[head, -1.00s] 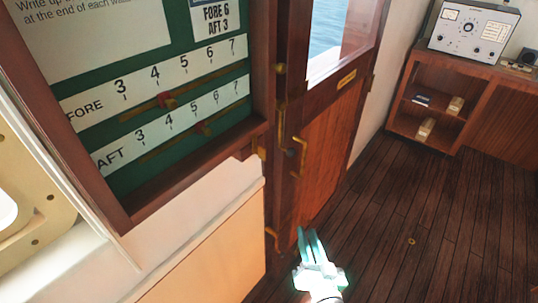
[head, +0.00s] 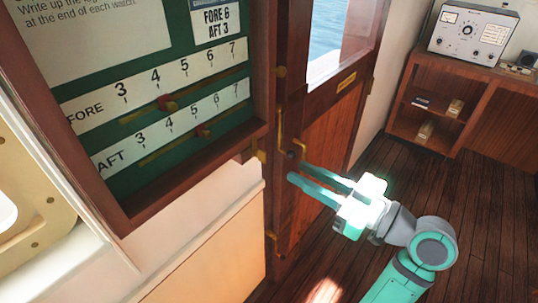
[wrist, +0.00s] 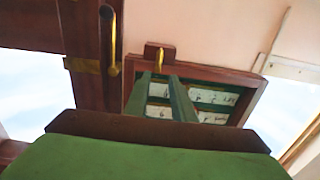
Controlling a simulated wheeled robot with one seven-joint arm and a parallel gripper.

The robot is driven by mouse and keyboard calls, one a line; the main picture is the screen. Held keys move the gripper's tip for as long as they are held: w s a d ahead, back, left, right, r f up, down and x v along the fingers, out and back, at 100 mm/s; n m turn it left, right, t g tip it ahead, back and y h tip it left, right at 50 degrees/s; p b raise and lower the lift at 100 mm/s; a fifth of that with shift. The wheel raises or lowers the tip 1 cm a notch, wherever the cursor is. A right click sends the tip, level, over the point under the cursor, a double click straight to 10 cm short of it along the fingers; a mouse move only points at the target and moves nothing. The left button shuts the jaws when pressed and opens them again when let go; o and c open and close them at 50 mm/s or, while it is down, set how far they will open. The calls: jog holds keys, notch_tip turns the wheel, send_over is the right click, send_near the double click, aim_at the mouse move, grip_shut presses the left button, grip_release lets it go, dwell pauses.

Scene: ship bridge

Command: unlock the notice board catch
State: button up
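The notice board (head: 187,193) has a dark wooden frame and a green face, on the left in the head view. Its brass catch (head: 260,148) sits at the lower right corner of the frame. In the wrist view the catch (wrist: 159,58) is an upright brass piece on a small wooden block. My gripper (head: 297,171) is open and empty, to the right of the catch and a little lower in the head view. In the wrist view its two green fingers (wrist: 158,76) point toward the catch, with a gap between them. I see no contact.
A wooden door (head: 325,130) with a brass handle (head: 300,155) is close behind my gripper. Two red sliders (head: 166,102) sit on the board's scales. A shelf (head: 399,120) with a grey instrument (head: 470,31) stands at the back right. The plank floor (head: 460,215) is clear.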

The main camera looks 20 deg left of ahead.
aim_at(260, 150)
jog(key=x, duration=1)
jog(key=shift+w+f, duration=0.1)
jog(key=shift+w, duration=0.1)
jog(key=shift+c, duration=0.2)
grip_shut()
jog(key=shift+a, duration=0.1)
